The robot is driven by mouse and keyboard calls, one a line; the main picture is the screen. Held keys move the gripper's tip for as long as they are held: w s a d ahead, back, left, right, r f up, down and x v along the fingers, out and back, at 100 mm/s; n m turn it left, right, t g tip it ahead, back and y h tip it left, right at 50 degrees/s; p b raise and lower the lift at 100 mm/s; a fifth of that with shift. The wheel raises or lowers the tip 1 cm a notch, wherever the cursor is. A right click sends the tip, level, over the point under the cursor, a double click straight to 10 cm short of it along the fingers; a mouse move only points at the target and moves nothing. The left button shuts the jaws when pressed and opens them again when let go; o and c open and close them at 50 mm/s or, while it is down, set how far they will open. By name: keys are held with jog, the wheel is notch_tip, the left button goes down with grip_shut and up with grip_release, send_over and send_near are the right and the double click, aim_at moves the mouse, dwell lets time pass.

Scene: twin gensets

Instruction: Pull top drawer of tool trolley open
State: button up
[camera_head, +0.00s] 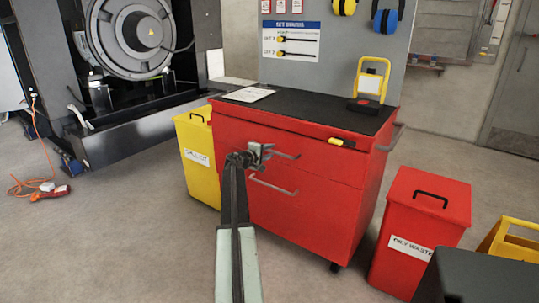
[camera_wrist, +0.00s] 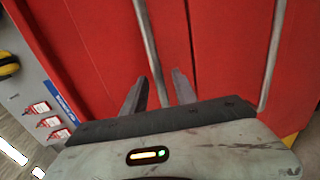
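The red tool trolley (camera_head: 325,210) stands in the middle of the head view, with a black top. Its top drawer front (camera_head: 325,165) looks flush with the body. The top drawer's grey bar handle (camera_head: 288,156) sticks out in front; its left part is hidden by my gripper (camera_head: 262,153). In the wrist view the handle (camera_wrist: 149,40) runs between the two fingers of my gripper (camera_wrist: 160,84). The fingers stand apart, with a gap visible on each side of the bar. A lower drawer handle (camera_head: 272,187) also shows in the wrist view (camera_wrist: 272,55).
A yellow bin (camera_head: 200,165) stands left of the trolley, a red oily waste bin (camera_head: 420,225) right of it. A yellow work lamp (camera_head: 371,82) and paper (camera_head: 248,94) lie on top. A genset (camera_head: 130,60) stands back left. The floor (camera_head: 120,240) front left is mostly clear.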

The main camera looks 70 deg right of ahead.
jog(key=shift+s+d+f, duration=0.1)
jog(key=shift+d+f, duration=0.05)
jog(key=shift+d, duration=0.4)
grip_shut()
jog(key=shift+a, duration=0.1)
dwell(0.8)
